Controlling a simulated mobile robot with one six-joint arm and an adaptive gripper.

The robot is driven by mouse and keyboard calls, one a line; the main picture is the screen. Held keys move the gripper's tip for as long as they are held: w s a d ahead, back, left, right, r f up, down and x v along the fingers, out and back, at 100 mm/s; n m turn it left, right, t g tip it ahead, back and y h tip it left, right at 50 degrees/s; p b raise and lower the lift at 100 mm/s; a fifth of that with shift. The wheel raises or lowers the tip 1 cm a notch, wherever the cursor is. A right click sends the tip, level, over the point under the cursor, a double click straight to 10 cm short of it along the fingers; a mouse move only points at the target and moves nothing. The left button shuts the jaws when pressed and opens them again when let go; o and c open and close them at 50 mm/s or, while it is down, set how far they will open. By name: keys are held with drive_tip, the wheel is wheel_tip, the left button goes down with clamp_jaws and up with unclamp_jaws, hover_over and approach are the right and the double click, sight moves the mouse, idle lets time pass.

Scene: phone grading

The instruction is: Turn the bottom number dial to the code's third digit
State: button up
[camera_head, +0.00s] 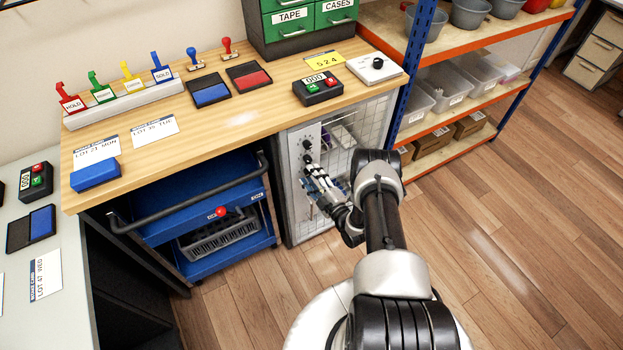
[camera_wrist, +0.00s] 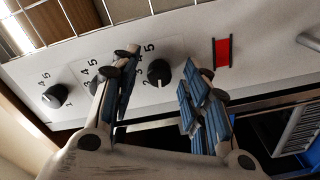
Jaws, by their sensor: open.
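The bottom number dial (camera_wrist: 158,72) is a black knob on a pale panel, the rightmost of three in the wrist view. A 5 shows beside it; its pointer setting is hard to read. My gripper (camera_wrist: 162,72) is open, with its blue-padded fingers on either side of this dial and nothing held. The left finger partly covers the middle dial (camera_wrist: 108,73) and some digits. The top dial (camera_wrist: 55,96) is clear. In the head view my gripper (camera_head: 318,187) is at the cabinet front and hides the bottom dial. The yellow code card (camera_head: 324,61) reads 524.
A red marker (camera_wrist: 222,52) is on the panel beside the bottom dial. The wire-mesh door (camera_head: 365,125) is right of the dials. A blue trolley (camera_head: 205,198) stands left of the cabinet. The orange-and-blue shelf (camera_head: 450,125) stands right. The floor (camera_head: 500,250) is open.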

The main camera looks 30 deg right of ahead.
drive_tip(key=shift+w, duration=0.2)
clamp_jaws()
idle(0.5)
